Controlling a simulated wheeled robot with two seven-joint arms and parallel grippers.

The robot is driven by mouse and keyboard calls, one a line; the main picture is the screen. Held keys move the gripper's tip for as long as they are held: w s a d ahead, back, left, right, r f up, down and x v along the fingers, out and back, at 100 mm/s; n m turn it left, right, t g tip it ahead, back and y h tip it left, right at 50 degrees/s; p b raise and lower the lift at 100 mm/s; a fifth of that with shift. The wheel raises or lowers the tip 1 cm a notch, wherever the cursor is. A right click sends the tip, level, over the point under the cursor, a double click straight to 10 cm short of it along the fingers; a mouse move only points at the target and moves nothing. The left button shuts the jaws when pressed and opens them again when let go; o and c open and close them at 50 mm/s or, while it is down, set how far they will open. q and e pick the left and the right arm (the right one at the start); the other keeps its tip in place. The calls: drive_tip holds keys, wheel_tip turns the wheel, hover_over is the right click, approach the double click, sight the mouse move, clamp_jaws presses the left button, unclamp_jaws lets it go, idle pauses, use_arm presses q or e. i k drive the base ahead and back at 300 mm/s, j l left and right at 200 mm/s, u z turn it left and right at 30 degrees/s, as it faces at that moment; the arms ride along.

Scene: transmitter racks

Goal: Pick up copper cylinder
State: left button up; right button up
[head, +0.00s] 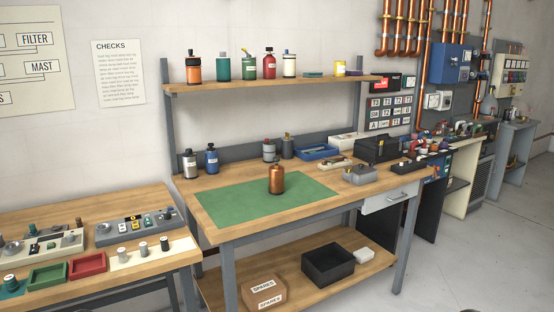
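The copper cylinder (276,181) stands upright on the green mat (240,203) on the wooden workbench (213,228). It is brown and shiny, with a narrower neck and a small cap on top. Nothing touches it except the mat. Neither of my grippers shows clearly in the head view. Small dark shapes at the bottom edge are too cut off to identify.
Silver and blue bottles (211,159) stand at the bench's back left. A grey device (360,175) is right. A bottle shelf (270,85) overhangs the back. The mat's front is clear.

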sight(276, 173)
drive_tip(key=i+l+u, duration=0.3)
drive_tip(key=i+l, duration=0.3)
drive_tip(key=i+l+u, duration=0.15)
drive_tip(key=i+l, duration=0.2)
drive_tip(key=i+l+u, duration=0.1)
drive_tip(key=i+l, duration=0.2)
drive_tip(key=i+l+u, duration=0.15)
drive_tip(key=l, duration=0.3)
drive_tip(key=i+l+u, duration=0.15)
drive_tip(key=i+l, duration=0.2)
drive_tip(key=i+l+u, duration=0.15)
drive_tip(key=l, duration=0.4)
drive_tip(key=i, duration=0.05)
